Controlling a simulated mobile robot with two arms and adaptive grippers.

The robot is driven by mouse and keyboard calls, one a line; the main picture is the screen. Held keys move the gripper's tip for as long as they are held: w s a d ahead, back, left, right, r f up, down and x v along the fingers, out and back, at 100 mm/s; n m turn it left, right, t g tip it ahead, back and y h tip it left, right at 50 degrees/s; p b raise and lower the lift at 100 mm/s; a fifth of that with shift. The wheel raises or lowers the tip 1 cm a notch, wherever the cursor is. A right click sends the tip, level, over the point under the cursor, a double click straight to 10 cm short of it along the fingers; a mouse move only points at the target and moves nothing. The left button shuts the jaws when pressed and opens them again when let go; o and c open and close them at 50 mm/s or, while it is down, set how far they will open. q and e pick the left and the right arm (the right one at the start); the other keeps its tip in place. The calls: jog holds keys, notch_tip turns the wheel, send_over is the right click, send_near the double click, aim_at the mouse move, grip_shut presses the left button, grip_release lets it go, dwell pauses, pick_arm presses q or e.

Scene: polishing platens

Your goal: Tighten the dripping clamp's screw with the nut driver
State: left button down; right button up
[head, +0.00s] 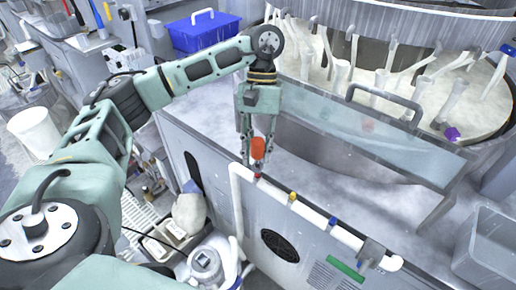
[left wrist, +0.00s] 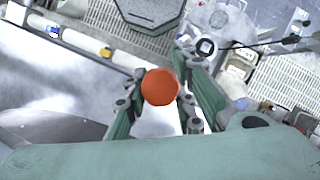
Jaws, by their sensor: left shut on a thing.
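My left gripper (head: 257,158) points down at the end of the white pipe and is shut on the nut driver's orange handle (head: 258,147). In the left wrist view the handle's round orange end (left wrist: 160,87) shows between the fingers; its shaft is hidden. A red clamp (head: 257,176) on the white pipe (head: 312,213) is right below the handle. I cannot tell whether the driver touches it. A yellow clamp (head: 292,197) and a blue clamp (head: 332,222) sit farther right along the pipe. No drip is clear to see. My right gripper is not in view.
A clear splash panel (head: 360,135) with a grey handle (head: 385,100) stands behind the pipe. A round polishing tank (head: 475,110) with white hoses is at the back right. A blue tote (head: 204,33) stands at the back. A grey bin (head: 487,245) is at the right.

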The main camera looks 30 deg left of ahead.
pick_arm(q)
jog(key=shift+f+b, duration=1)
jog(key=shift+f, duration=0.15)
jog(key=c, duration=1.4)
grip_release()
notch_tip(320, 180, up, 10)
jog(key=shift+r, duration=0.1)
jog(key=shift+o, duration=0.3)
